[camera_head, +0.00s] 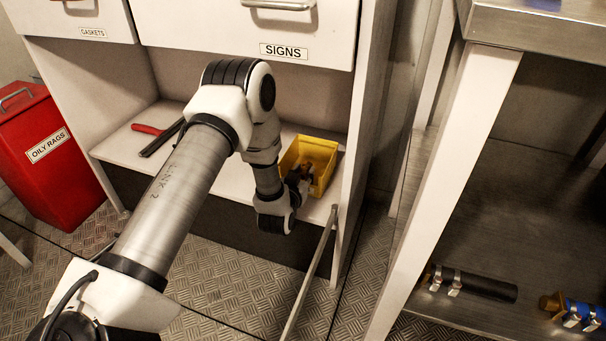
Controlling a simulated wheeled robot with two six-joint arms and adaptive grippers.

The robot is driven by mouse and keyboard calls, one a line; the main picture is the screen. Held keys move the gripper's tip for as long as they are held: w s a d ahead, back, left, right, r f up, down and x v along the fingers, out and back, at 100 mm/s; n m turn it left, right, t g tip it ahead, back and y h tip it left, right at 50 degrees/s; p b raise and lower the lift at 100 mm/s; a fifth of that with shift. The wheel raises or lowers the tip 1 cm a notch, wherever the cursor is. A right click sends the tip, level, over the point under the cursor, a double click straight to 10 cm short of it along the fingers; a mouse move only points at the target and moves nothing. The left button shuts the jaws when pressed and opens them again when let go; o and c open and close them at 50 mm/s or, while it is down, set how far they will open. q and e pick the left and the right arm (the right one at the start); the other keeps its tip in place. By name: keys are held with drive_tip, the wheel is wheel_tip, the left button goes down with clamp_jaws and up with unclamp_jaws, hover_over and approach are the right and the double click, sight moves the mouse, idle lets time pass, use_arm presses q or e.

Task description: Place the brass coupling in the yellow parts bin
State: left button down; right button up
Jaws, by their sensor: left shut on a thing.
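The yellow parts bin (325,150) stands on the low shelf of the white cabinet, near its right side wall. My left arm reaches down to it, and my left gripper (305,178) is at the bin's near left side, partly over its opening. It is shut on a small brownish-gold thing, which looks like the brass coupling (306,168) and shows against the bin's inside. My wrist hides part of the bin's near wall, and I cannot tell whether the coupling touches the bin. My right gripper is not in view.
A red-handled tool (147,129) and a dark bar (162,138) lie on the shelf to the left. Drawers overhang it. A red oily rags bin (48,150) stands left. A metal bench (500,240) with clamped cylinders is at right.

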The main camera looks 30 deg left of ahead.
use_arm(q)
drive_tip(key=shift+f, duration=0.45)
drive_tip(key=c, duration=0.8)
unclamp_jaws()
drive_tip(key=shift+f, duration=0.1)
drive_tip(key=shift+c, duration=0.2)
